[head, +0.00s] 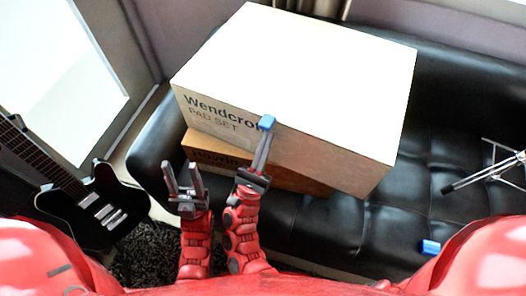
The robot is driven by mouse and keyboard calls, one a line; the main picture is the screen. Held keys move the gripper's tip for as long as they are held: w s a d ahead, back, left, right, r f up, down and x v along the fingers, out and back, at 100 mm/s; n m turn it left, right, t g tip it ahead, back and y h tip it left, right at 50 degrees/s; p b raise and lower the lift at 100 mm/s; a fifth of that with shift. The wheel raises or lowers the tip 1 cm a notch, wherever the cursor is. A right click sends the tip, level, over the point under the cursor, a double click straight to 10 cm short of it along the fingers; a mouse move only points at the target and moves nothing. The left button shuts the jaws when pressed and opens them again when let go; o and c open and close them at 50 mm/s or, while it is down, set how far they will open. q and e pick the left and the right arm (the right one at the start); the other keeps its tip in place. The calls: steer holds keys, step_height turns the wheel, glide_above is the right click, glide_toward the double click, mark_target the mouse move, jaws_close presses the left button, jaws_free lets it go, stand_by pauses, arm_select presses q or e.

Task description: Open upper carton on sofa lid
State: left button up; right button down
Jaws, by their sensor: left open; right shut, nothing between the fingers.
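The upper carton (300,60) is a large box with a plain pale top, its lid lying flat and closed. Its front side reads "Wendcro..." and "PAD SET"; the rest of the name is hidden. It lies on a brown lower carton (205,146) on the black sofa. My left gripper (182,170) is open and empty, in front of the cartons' left end.
A metal stand (495,170) lies there, and another small blue object (430,247) is near the front. A black guitar (95,205) stands at the left, beside a dark shaggy rug (140,262).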

steer(key=shift+r, duration=0.5)
steer(key=shift+r, duration=0.1)
